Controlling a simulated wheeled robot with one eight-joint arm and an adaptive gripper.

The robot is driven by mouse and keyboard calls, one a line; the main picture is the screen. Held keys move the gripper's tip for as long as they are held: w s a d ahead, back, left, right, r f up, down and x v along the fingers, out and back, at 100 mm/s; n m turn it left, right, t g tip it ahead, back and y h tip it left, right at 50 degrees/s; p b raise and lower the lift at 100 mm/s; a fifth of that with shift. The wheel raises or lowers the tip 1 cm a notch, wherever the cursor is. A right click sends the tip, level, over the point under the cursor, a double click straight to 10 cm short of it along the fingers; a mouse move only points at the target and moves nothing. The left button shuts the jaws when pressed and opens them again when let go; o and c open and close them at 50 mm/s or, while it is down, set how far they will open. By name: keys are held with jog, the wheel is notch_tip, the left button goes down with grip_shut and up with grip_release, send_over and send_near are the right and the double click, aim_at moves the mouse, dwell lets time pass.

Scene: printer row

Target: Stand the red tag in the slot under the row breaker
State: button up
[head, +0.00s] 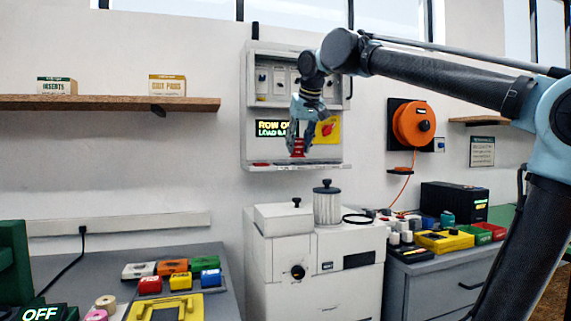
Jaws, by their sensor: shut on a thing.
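The row breaker (327,130) is a red knob on a yellow plate in the grey wall panel (250,110). A lit display (272,129) reading "ROW O..." and "LOAD..." is left of it, partly covered by my gripper. My gripper (298,146) points down in front of the panel and is shut on the red tag (298,148). The tag is held just above the panel's bottom ledge (320,166). I cannot tell whether the tag touches the ledge. The slot is too small to make out.
A white machine (315,270) with a ribbed canister (327,207) stands below the panel. An orange cable reel (413,124) hangs to the right. A wooden shelf (110,103) is at left. Side counters hold several coloured boxes (172,267).

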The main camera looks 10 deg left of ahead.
jog(key=w+a, duration=0.3)
jog(key=w, duration=0.1)
jog(key=w+a, duration=0.3)
jog(key=w, duration=0.2)
jog(key=w+a, duration=0.2)
jog(key=w, duration=0.3)
jog(key=shift+w+a, duration=0.15)
jog(key=shift+a, duration=0.25)
jog(key=shift+w+a+f, duration=0.1)
jog(key=shift+w+f, duration=0.05)
jog(key=shift+f, duration=1.65)
jog(key=shift+f, duration=0.1)
jog(key=o, duration=0.8)
jog(key=shift+c, duration=0.2)
jog(key=v, duration=1.2)
